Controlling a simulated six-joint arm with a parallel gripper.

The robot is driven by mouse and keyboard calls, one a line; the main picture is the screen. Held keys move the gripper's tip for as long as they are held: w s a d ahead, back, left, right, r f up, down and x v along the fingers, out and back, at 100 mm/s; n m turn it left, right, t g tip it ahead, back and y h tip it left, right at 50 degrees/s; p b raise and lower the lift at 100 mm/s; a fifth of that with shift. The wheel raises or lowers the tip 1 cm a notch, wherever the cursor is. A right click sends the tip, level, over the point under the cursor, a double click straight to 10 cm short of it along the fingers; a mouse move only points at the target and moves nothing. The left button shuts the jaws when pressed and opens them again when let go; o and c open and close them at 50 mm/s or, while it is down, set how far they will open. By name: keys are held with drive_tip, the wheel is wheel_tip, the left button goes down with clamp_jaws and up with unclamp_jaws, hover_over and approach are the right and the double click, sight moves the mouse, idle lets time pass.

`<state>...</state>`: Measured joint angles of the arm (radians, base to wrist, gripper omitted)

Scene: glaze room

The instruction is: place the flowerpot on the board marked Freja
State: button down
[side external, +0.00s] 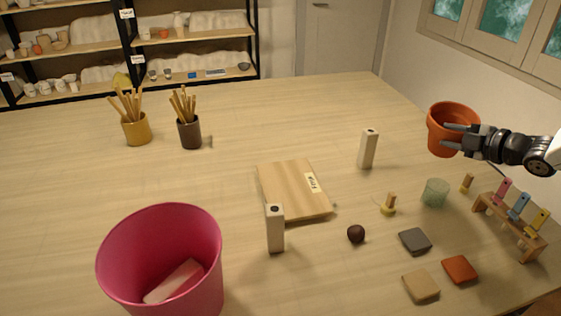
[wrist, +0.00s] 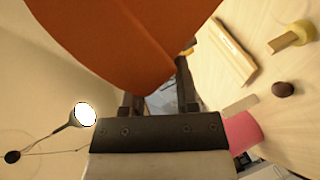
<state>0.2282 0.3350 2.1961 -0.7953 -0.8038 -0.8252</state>
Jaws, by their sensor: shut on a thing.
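The flowerpot (side external: 449,126) is terracotta orange and is held in the air at the right side of the table in the side external view. My gripper (side external: 452,140) comes from the right and is shut on it. In the wrist view the flowerpot (wrist: 125,35) fills the upper middle, in front of the gripper (wrist: 158,95). A wooden board (side external: 285,188) with a white label lies flat near the middle of the table, well left of the flowerpot. The label's writing is too small to read surely. No other board shows. The board's top looks bare.
Pale upright blocks (side external: 275,228) and (side external: 368,149) stand beside the board. A pink bin (side external: 160,255) is at front left. A green glass (side external: 435,192), a dark ball (side external: 356,233), flat tiles (side external: 459,269) and a small rack (side external: 510,225) lie at right. Brush pots (side external: 189,133) stand behind.

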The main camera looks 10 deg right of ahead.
drive_tip(key=s+a+r+n+g+y, duration=0.1)
drive_tip(key=s+a+g+y, duration=0.1)
drive_tip(key=a, duration=1.1)
drive_tip(key=s+a+r+n+g+y, duration=0.2)
drive_tip(key=s+a, duration=0.3)
drive_tip(key=a, duration=0.9)
drive_tip(key=shift+s+n+g+y, duration=0.15)
drive_tip(key=shift+n+g+y, duration=0.2)
drive_tip(key=shift+y, duration=0.35)
drive_tip(key=shift+a, duration=0.1)
drive_tip(key=w+a+f, duration=0.2)
drive_tip(key=w+f, duration=0.2)
drive_tip(key=w, duration=0.2)
drive_tip(key=w+a+f, duration=0.3)
drive_tip(key=w+f, duration=0.2)
drive_tip(key=w, duration=0.1)
drive_tip(key=shift+w+a, duration=0.15)
drive_tip(key=shift+a, duration=0.1)
drive_tip(key=shift+w+a+f, duration=0.1)
drive_tip(key=shift+w+f, duration=0.05)
drive_tip(key=shift+f, duration=0.8)
drive_tip(key=shift+w+f, duration=0.1)
drive_tip(key=shift+f, duration=0.85)
